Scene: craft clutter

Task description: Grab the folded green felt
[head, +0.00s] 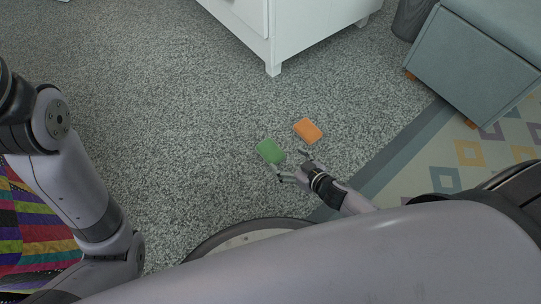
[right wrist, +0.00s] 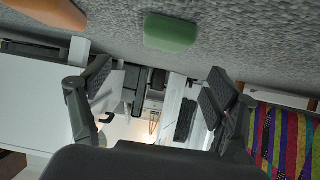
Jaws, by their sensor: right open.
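The folded green felt (head: 270,151) lies flat on the grey carpet near the middle of the head view. It also shows at the top centre of the right wrist view (right wrist: 171,33). My right gripper (head: 290,166) is open and empty, just below and to the right of the felt in the head view. In the right wrist view its two fingers (right wrist: 157,82) stand wide apart, with the felt beyond them and nothing between them. My left arm shows at the left of the head view, but its gripper is not visible.
An orange folded piece (head: 307,131) lies close to the green felt, up and to the right. A white cabinet (head: 290,30) and a grey-green box seat (head: 470,65) stand farther back. A patterned rug (head: 465,150) is at right. The carpet left of the felt is clear.

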